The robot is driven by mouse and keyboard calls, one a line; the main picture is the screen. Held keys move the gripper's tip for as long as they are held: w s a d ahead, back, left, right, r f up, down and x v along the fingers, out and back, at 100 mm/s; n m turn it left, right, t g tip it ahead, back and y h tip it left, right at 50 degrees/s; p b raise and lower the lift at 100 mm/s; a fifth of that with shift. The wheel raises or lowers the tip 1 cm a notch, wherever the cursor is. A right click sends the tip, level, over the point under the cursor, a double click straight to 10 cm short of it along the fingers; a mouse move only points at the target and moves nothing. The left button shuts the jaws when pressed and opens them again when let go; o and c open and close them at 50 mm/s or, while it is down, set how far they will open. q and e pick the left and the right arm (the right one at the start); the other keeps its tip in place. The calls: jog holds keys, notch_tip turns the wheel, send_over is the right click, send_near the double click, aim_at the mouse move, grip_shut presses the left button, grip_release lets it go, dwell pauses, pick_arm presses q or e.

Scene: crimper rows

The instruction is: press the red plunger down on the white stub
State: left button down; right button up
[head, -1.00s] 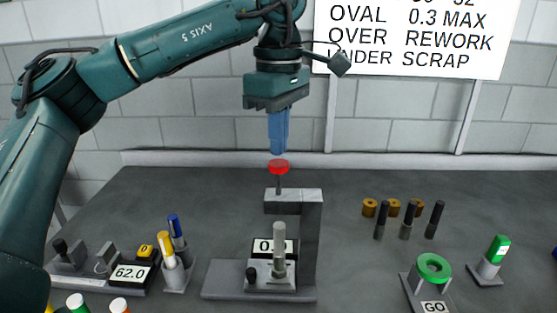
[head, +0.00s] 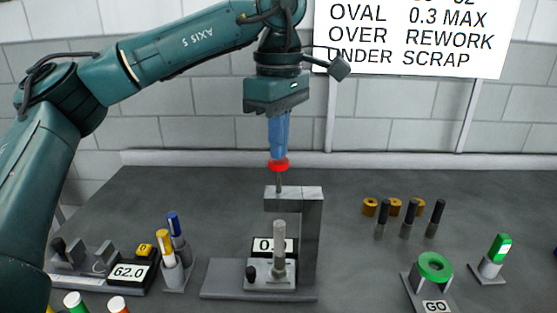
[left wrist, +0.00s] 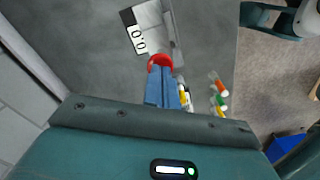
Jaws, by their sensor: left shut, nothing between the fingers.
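The red plunger (head: 279,165) is a round red cap on a thin rod at the top of a grey C-shaped stand (head: 311,235). The white stub (head: 279,245) stands upright on the stand's base, below the rod, with a clear gap between them. My left gripper (head: 279,156) points straight down with its blue fingers shut and empty, their tips at the top of the red cap. In the left wrist view the red cap (left wrist: 160,62) shows just beyond the fingertips; whether they press on it I cannot tell. My right gripper is not in view.
A display (head: 130,272) reading 62.0 and a pen holder (head: 175,275) stand at the left. The table between is clear.

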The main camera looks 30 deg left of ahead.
aim_at(279, 187)
pick_arm(q)
jog(key=shift+f+b, duration=1.2)
jog(key=shift+f, duration=0.7)
